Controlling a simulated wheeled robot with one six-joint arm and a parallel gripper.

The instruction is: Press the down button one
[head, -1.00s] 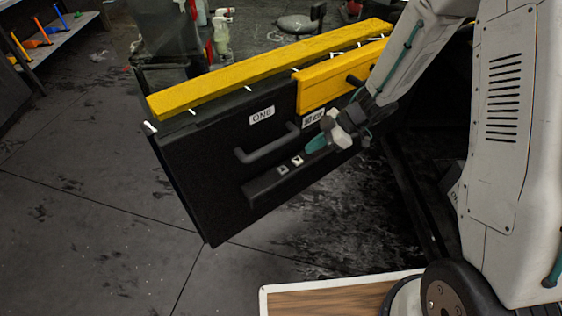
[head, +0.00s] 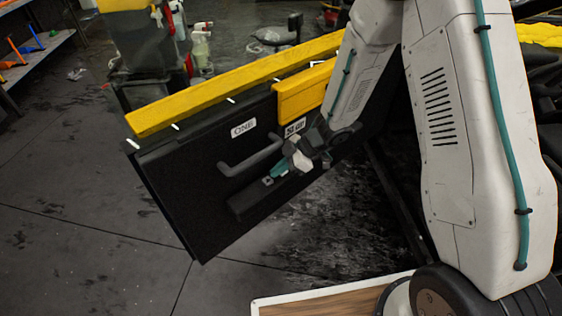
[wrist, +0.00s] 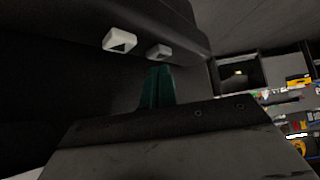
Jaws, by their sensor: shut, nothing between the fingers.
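A black door panel (head: 180,190) bears a white label reading ONE (head: 243,128) above a dark handle. Below the handle is a black armrest strip (head: 240,203) with small pale buttons. One button (head: 268,181) shows in the head view, just left of my gripper (head: 278,172); the gripper hides the other. The wrist view shows two buttons, a nearer left one (wrist: 119,40) and a right one (wrist: 158,51). My teal fingers (wrist: 158,70) are shut and empty, their tips just below the right button. I cannot tell whether they touch it. The button marks are too small to read.
A yellow bar (head: 230,85) runs along the door's top, with a yellow block (head: 300,95) below it. A second label (head: 295,128) is partly covered by my arm. A wood-topped surface (head: 320,305) lies at the bottom. The floor at left is clear.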

